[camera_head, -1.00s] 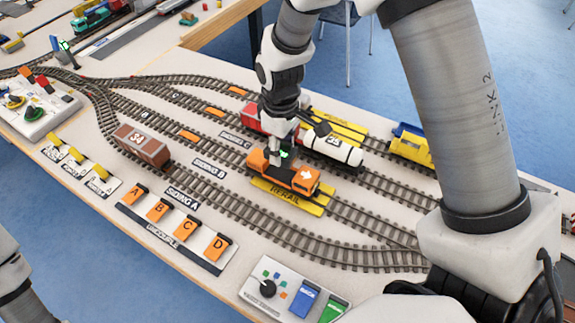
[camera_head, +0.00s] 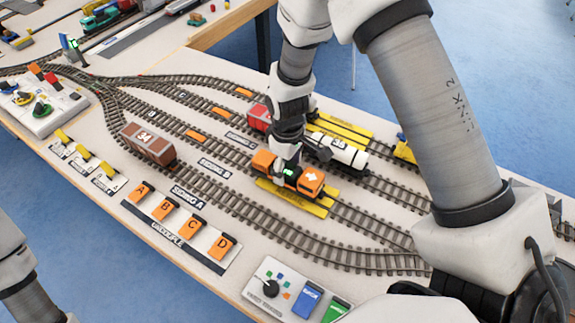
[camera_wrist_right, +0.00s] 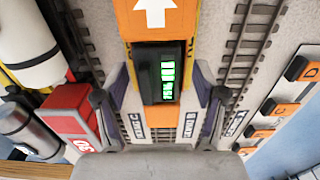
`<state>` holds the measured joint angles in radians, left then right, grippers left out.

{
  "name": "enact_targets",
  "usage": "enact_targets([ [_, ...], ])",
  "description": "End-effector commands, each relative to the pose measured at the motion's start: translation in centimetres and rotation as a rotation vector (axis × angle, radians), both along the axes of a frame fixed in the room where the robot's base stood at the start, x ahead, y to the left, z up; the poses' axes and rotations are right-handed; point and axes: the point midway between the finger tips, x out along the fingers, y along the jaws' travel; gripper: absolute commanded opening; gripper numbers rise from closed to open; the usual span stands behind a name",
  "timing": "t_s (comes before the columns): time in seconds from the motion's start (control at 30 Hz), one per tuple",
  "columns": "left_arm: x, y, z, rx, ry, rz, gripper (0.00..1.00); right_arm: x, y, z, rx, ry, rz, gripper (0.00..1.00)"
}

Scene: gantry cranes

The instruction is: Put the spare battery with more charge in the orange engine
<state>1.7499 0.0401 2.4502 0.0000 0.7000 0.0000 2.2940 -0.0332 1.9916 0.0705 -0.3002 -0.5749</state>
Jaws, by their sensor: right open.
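The orange engine (camera_head: 266,160) stands on the siding track over a yellow rerail plate (camera_head: 320,209). A dark battery with a green display (camera_head: 288,173) is in the engine's bay; how deep it sits I cannot tell. In the right wrist view the battery (camera_wrist_right: 165,75) shows several lit green bars, below the white arrow of the engine (camera_wrist_right: 152,22). My right gripper (camera_head: 286,158) is open just above the engine. In the wrist view its fingers (camera_wrist_right: 160,98) stand apart on either side of the battery. Only part of my left arm shows; its gripper is out of view.
A white tank wagon (camera_head: 345,153) and a red wagon (camera_head: 258,118) stand on the track behind. A brown wagon (camera_head: 147,144) is on the front siding. A dark upright piece with a green light (camera_head: 74,44) stands far left. Uncouple switches (camera_head: 179,222) line the front edge.

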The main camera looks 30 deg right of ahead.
Motion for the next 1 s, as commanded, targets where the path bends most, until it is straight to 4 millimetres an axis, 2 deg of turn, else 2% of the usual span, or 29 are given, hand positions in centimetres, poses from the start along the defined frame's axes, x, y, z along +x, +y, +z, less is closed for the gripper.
enact_targets([
  [0.17,0.0,0.0,-0.1,0.000,0.000,0.000,0.70,0.1,0.0,2.1,0.000,-0.004,0.000,0.70],
  [0.4,0.0,0.0,-0.3,0.000,0.000,0.000,0.70,0.1,0.0,8.2,0.000,-0.006,-0.001,0.70],
  [0.53,0.0,0.0,-0.3,0.000,0.000,0.000,0.70,0.1,0.0,10.8,0.000,-0.004,-0.001,0.70],
  [0.7,0.0,0.0,-0.3,0.000,0.000,0.000,0.70,0.0,0.0,12.0,0.001,-0.001,-0.001,0.70],
  [1.0,0.0,0.0,-0.3,0.000,0.000,0.000,0.70,0.0,0.0,12.0,0.000,0.000,0.000,0.70],
])
